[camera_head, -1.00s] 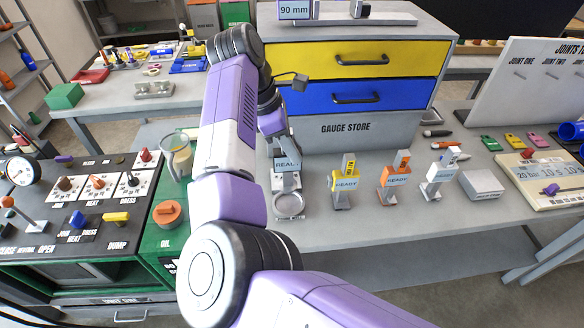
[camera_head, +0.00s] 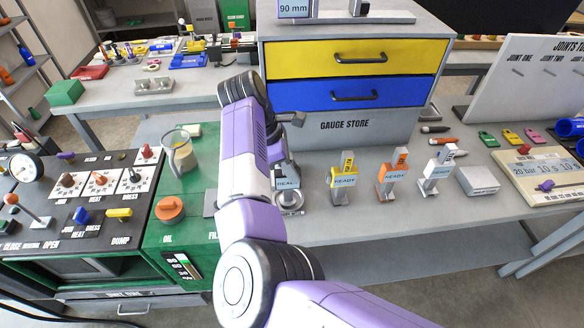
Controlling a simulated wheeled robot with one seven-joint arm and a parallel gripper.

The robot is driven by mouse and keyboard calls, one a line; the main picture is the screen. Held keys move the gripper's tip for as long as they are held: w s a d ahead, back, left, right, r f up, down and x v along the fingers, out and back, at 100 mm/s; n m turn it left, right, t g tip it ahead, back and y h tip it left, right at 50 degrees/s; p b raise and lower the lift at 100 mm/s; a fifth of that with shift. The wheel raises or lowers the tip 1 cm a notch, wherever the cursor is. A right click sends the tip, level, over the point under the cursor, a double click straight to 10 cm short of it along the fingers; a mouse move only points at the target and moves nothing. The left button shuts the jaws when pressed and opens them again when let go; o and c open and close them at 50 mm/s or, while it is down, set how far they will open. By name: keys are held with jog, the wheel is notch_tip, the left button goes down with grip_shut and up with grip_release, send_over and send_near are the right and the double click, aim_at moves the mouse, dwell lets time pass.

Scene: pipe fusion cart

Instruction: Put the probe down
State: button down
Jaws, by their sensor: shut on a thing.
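My gripper (camera_head: 278,158) is at the front left of the gauge bench, pointing down, partly hidden by my arm. It is shut on what looks like the grey probe with a READY label (camera_head: 287,183). The probe is roughly upright, with its label about level with those of the neighbouring gauges. A round metal ring or dish (camera_head: 291,210) is at its lower end. I cannot tell whether the probe touches the bench top. Its upper part and left side are hidden.
Yellow (camera_head: 343,172), orange (camera_head: 391,175) and white (camera_head: 436,172) READY gauges stand to the right, beside a grey block (camera_head: 478,180). The gauge store drawers (camera_head: 352,75) rise behind. The green oil unit (camera_head: 190,205) is at left. The bench front is clear.

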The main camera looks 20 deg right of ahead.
jog(key=c, duration=1.2)
grip_release()
jog(key=shift+f, duration=0.1)
jog(key=shift+o, duration=0.2)
jog(key=shift+r, duration=0.25)
jog(key=shift+w+a+r, duration=0.1)
jog(key=shift+a+r, duration=0.15)
jog(key=shift+r, duration=0.05)
jog(key=b+v, duration=0.2)
jog(key=v, duration=0.9)
jog(key=shift+b, duration=0.3)
